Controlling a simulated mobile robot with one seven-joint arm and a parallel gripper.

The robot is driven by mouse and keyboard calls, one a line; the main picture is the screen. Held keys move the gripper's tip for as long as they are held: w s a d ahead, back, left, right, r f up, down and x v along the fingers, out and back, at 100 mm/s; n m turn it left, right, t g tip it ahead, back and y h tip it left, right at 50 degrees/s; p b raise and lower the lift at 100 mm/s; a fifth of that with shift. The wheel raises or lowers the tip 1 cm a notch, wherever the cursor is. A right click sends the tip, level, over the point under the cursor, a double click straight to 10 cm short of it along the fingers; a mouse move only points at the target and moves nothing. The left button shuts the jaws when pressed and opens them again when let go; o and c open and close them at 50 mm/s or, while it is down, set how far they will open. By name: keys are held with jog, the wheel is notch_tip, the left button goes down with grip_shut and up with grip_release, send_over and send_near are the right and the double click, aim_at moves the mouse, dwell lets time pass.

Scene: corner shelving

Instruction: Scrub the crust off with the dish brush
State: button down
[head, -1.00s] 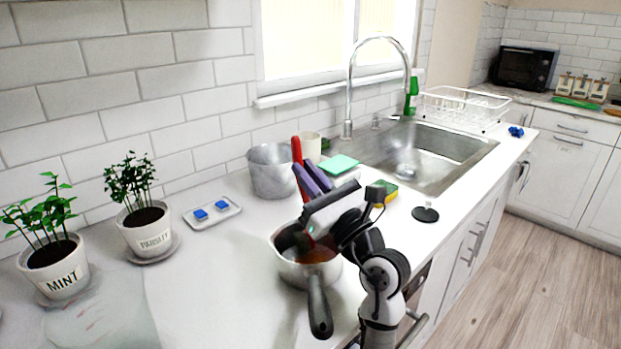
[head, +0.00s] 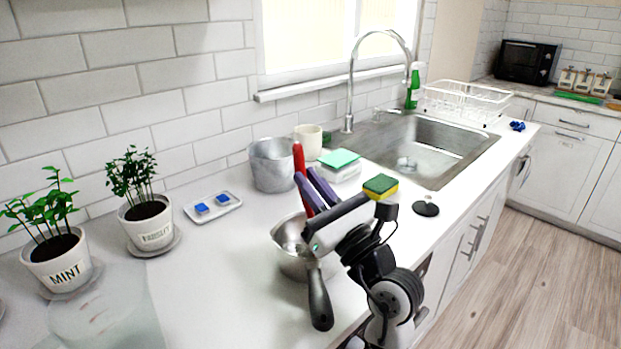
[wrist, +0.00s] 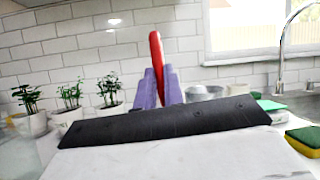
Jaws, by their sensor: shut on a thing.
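The saucepan (head: 289,262) sits on the counter near its front edge, its black handle (head: 319,300) pointing toward me. Bare grey metal shows at its left inside; the rest of the inside is hidden behind my gripper, and I cannot see any crust. My gripper (head: 308,187) is over the pan with its purple fingers shut on the red handle of the dish brush (head: 299,158). The brush's head is hidden. In the wrist view the red handle (wrist: 156,50) stands upright between the fingers (wrist: 161,88).
A metal pot (head: 270,168), a cream mug (head: 308,142), a teal-topped stack (head: 340,160) and a yellow-green sponge (head: 380,187) stand behind the pan. The sink (head: 440,150) is at the right. A small tray (head: 212,207) and potted herbs (head: 148,215) are at the left.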

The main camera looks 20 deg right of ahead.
jog(key=shift+w+d+p, duration=0.15)
jog(key=shift+w+p, duration=0.05)
jog(key=shift+w, duration=0.75)
jog(key=shift+w+d+p, duration=0.1)
jog(key=shift+w+p, duration=0.1)
jog(key=shift+w, duration=0.75)
jog(key=shift+s+d, duration=0.15)
jog(key=shift+s, duration=2.15)
jog(key=shift+s+a, duration=0.95)
jog(key=shift+s, duration=1.1)
jog(key=shift+w+d+p, duration=0.15)
jog(key=shift+w+d, duration=0.25)
jog(key=shift+w, duration=0.75)
jog(key=shift+w+d+p, duration=0.1)
jog(key=shift+w+d, duration=0.35)
jog(key=shift+w, duration=0.75)
jog(key=shift+w+d+p, duration=0.15)
jog(key=shift+w+d, duration=0.25)
jog(key=shift+w, duration=0.75)
notch_tip(320, 180, up, 7)
jog(key=p, duration=0.6)
